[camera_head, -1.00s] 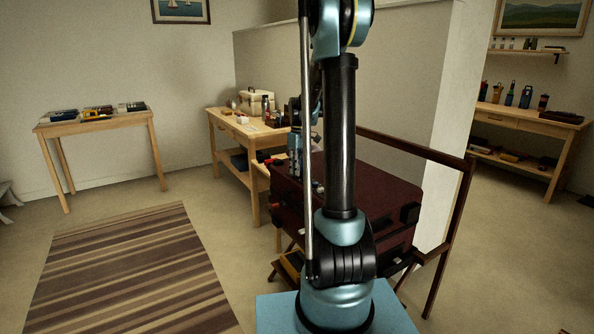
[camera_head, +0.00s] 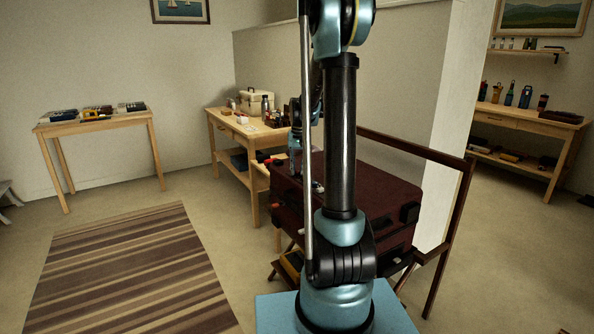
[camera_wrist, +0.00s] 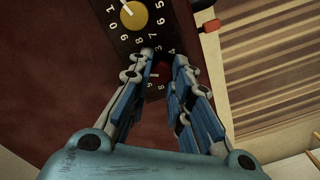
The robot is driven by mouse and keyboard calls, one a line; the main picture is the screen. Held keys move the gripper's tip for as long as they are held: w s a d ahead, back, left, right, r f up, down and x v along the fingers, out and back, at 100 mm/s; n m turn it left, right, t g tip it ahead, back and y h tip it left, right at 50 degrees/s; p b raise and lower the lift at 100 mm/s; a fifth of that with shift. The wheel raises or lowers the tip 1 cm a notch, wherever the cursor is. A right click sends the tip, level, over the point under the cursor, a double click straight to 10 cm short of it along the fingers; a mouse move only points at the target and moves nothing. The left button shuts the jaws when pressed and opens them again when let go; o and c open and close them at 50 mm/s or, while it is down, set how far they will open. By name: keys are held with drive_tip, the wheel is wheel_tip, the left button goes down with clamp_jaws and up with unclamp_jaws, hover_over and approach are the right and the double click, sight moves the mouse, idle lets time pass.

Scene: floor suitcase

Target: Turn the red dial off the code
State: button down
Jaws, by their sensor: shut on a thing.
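The suitcase (camera_head: 375,188) is dark maroon and lies on a wooden folding stand. The wrist view shows its dark lock panel (camera_wrist: 112,14) with a yellow dial (camera_wrist: 132,13) ringed by white digits. The red dial (camera_wrist: 156,73) lies below the yellow one, between my fingers, with a white mark and a few digits showing around it. My gripper (camera_wrist: 165,57) is shut on the red dial; the fingers hide much of its ring and part of its rim.
A red tab (camera_wrist: 211,26) sticks out at the suitcase's edge close by. A wooden table (camera_head: 229,128) with a white box stands behind the suitcase. The stand's tall wooden frame (camera_head: 461,205) is at right. The striped rug (camera_head: 130,270) is clear.

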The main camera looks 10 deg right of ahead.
drive_tip(key=shift+m, duration=0.8)
drive_tip(key=c, duration=1.4)
unclamp_jaws()
drive_tip(key=shift+c, duration=0.2)
drive_tip(key=shift+r, duration=0.15)
wheel_tip(320, 180, up, 12)
drive_tip(key=shift+d+f, duration=0.2)
